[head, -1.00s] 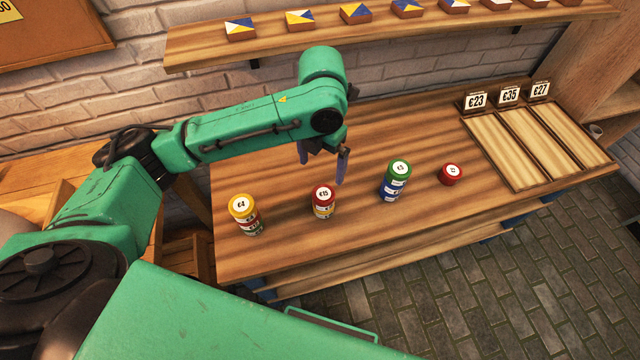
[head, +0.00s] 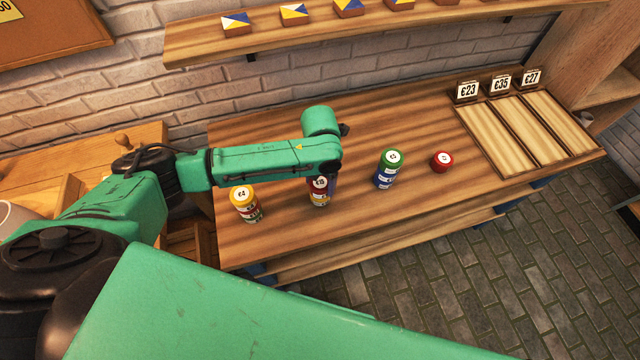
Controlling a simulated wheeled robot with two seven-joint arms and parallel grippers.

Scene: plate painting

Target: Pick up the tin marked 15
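The tin marked 15 (head: 320,185) is red with a white label and tops a short stack on the wooden table (head: 300,236). A yellow tin (head: 317,203) shows low in that stack. My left gripper (head: 327,186) has come down at this stack, under the end of the arm. One purple-grey finger shows close along the tin's right side. The other finger is hidden, so I cannot tell whether the fingers touch the tin or how far apart they are. My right gripper is not in view.
A stack with a yellow tin marked 4 (head: 243,194) stands left. A green-topped stack (head: 391,160) and a red tin (head: 442,161) stand right. Wooden trays (head: 497,141) with price cards lie far right. A shelf (head: 380,22) runs along the wall.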

